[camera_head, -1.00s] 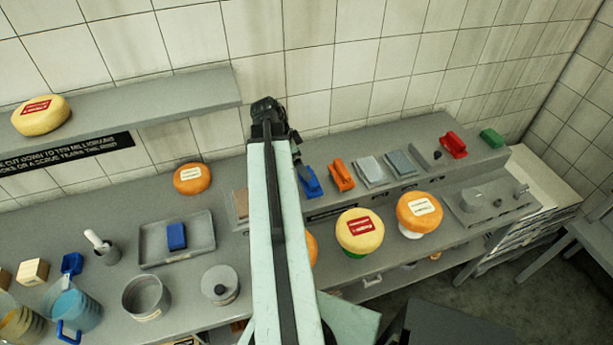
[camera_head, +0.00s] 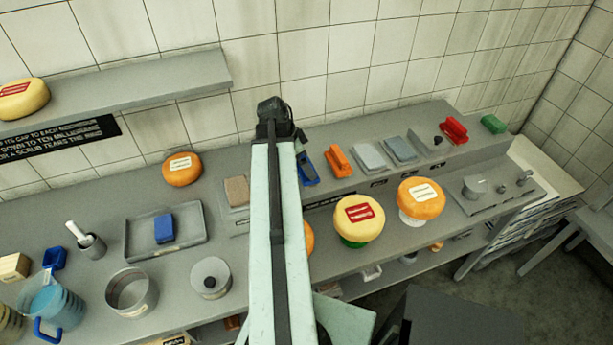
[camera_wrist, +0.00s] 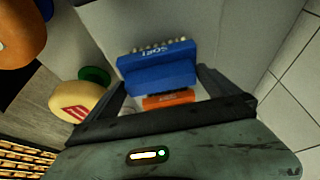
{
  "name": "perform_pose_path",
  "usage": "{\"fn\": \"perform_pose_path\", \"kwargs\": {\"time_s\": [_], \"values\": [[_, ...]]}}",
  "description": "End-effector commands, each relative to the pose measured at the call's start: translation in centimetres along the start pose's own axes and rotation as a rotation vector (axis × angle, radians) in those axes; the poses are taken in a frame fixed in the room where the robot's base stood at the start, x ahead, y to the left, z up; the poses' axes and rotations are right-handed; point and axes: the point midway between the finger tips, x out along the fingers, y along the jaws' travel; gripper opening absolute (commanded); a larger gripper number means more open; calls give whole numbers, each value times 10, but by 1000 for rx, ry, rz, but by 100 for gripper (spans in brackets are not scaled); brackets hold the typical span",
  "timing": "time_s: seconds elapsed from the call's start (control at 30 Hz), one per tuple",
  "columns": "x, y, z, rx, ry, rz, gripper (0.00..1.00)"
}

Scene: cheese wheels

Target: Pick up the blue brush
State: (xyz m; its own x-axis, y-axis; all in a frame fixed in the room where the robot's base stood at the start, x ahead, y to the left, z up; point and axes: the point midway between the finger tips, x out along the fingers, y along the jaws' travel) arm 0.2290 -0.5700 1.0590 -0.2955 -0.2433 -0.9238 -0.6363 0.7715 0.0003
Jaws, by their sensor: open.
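The blue brush (camera_head: 308,169) lies on the raised shelf at the back of the counter, just right of my arm, which partly hides it in the head view. In the wrist view the blue brush (camera_wrist: 158,70) shows its label and a row of pale bristles. My gripper (camera_wrist: 161,80) is open, with one finger to each side of the brush and nothing held. I cannot tell how high above the brush the fingers are. In the head view my gripper (camera_head: 275,112) is a dark shape at the arm's far end.
An orange brush (camera_head: 338,161) lies right of the blue one, then grey blocks (camera_head: 370,156) and a red brush (camera_head: 454,130). A brown block (camera_head: 236,191) lies left of my arm. Cheese wheels (camera_head: 359,218) stand in front. A tray (camera_head: 140,241) holds a blue block.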

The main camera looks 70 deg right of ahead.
Motion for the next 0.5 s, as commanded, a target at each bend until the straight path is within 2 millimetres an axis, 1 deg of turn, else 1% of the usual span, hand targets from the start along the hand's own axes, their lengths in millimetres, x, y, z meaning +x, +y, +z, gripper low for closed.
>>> {"fn": "perform_pose_path", "kwargs": {"time_s": [0.07,0.1,0.17,0.2,0.27,0.3,0.5], "values": [[-1,0,-1,0,0,0,100],[-2,0,-1,0,0,0,89],[-2,0,-1,0,0,0,72],[-2,0,-1,0,0,0,61],[-2,0,-1,0,0,0,44],[-2,0,-1,1,0,0,41],[-2,0,-2,1,0,0,41]]}}
